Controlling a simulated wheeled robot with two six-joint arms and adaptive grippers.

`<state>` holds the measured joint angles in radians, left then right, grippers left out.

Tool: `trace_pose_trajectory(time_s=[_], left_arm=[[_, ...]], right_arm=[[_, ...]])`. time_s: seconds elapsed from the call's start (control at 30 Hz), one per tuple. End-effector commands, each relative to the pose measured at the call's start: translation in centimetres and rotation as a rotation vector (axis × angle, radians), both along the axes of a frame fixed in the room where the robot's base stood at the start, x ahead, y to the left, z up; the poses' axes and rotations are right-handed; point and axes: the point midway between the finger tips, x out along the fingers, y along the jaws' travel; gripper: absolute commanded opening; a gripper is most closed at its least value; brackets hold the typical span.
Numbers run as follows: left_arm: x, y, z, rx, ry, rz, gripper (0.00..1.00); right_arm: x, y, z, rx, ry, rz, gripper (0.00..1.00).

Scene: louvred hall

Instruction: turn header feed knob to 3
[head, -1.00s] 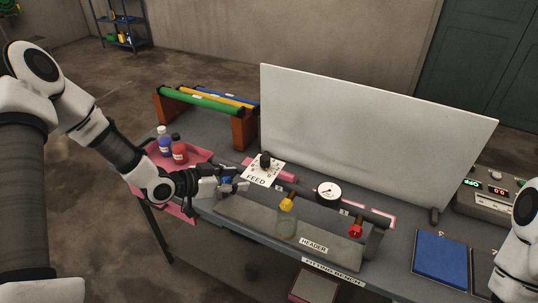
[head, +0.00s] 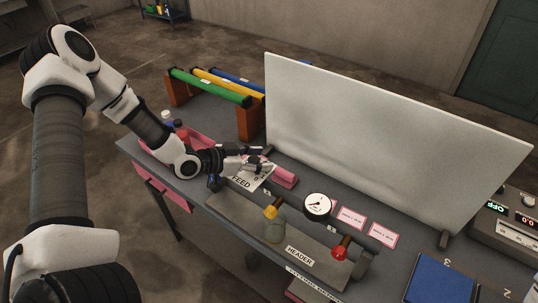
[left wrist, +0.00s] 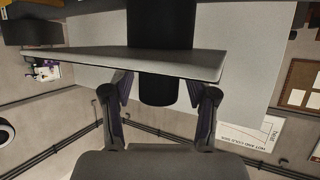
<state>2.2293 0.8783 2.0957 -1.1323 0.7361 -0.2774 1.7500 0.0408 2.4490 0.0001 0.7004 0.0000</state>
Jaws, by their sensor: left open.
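The header feed knob is a black cylinder standing through a pale dial plate, and it shows in the left wrist view (left wrist: 158,92) between my two fingers. In the head view the white FEED plate (head: 251,179) lies near the bench's left part, and my gripper hides the knob and most of the dial marks. My left gripper (head: 262,161) is open, with its fingers over the plate; in the left wrist view (left wrist: 160,98) a gap shows on each side of the knob. I cannot read the knob's setting. My right gripper is out of view.
A HEADER block (head: 300,256) with a yellow-topped valve, a red knob (head: 339,253) and a round gauge (head: 317,206) stands to the right. A white panel (head: 385,140) rises behind. A pink block (head: 285,177) lies close right of the gripper. Bottles in a pink tray stand left.

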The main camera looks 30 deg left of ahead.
Motion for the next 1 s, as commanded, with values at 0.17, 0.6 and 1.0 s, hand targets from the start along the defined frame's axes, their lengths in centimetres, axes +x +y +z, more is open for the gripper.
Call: trace_pose_trajectory(time_s=[0.17, 0.6, 1.0], left_arm=[[0.00, 0.01, 0.02, -0.001, 0.000, 0.000, 0.37], [0.01, -0.03, 0.00, 0.000, 0.000, -0.001, 0.00], [0.00, -0.08, -0.11, 0.001, 0.001, 0.034, 0.00]], right_arm=[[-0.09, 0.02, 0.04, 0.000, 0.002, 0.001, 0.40], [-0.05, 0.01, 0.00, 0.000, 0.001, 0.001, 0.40], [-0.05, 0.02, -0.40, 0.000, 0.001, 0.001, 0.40]])
